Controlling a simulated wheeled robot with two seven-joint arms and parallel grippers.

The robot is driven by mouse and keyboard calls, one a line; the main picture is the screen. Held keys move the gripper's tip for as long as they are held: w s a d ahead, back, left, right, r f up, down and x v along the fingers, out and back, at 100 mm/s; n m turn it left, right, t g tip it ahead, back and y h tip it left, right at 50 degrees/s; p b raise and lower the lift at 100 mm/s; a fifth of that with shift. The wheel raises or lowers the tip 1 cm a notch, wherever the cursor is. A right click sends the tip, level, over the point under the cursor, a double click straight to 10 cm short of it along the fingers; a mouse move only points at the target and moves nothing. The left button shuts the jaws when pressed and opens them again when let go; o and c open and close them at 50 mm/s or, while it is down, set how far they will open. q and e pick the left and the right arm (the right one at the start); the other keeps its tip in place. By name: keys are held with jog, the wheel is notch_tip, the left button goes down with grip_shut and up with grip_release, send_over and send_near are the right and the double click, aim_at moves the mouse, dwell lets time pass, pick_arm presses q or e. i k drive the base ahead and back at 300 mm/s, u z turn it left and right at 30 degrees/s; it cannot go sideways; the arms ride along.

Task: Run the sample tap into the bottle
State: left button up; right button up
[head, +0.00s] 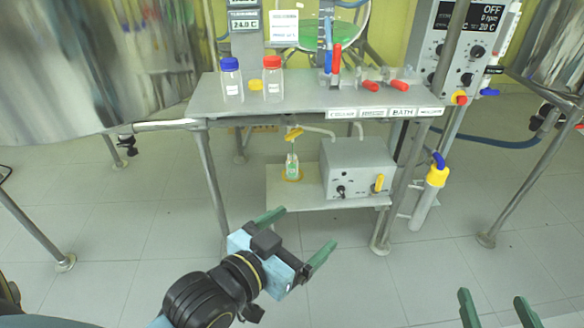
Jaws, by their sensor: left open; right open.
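A small clear bottle (292,172) with a greenish label stands upright on the lower shelf (306,199), at its left part, in the head view. A tap with a yellow handle (293,134) is just above the bottle, below the upper shelf. I cannot tell whether liquid is running. My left gripper (297,235) is open and empty, in front of and below the lower shelf, apart from the bottle. My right gripper (494,298) is open and empty at the bottom right edge, far from the bottle; only its fingers show.
A grey control box (357,168) stands right of the bottle. The upper shelf (330,97) holds a blue-capped bottle (231,80), a red-capped bottle (272,80) and several red-handled valves. Frame legs (211,178) flank the lower shelf.

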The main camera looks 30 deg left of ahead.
aim_at(294, 133)
jog(key=u, duration=0.45)
jog(key=i, duration=1)
jog(key=z, duration=0.45)
